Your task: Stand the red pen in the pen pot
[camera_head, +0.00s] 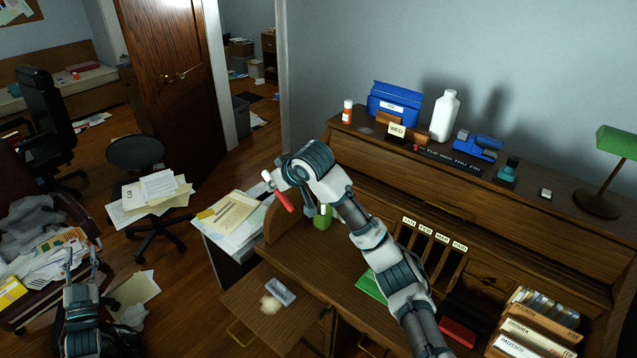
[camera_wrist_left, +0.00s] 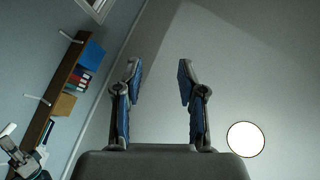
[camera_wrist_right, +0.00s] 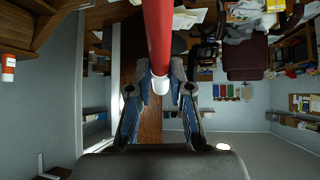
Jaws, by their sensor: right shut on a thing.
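The red pen (camera_head: 281,198) is held in my right gripper (camera_head: 274,182) above the left end of the desk. The pen is tilted, its white end up and to the left. In the right wrist view the red pen (camera_wrist_right: 158,35) runs between the two fingers (camera_wrist_right: 160,88), its white end near the palm. A green cup-like thing (camera_head: 322,218), perhaps the pen pot, stands on the desk below and right of the pen, apart from it and partly hidden by my right arm. My left gripper (camera_head: 82,258) is open and empty at lower left; its spread fingers show in the left wrist view (camera_wrist_left: 158,85).
The desk's top shelf holds a white bottle (camera_head: 444,115), an orange pill bottle (camera_head: 347,111), a blue box (camera_head: 395,103) and a green lamp (camera_head: 617,143). A grey-white eraser-like block (camera_head: 280,291) lies on the pulled-out leaf at front left. Papers (camera_head: 228,218) lie left of the desk.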

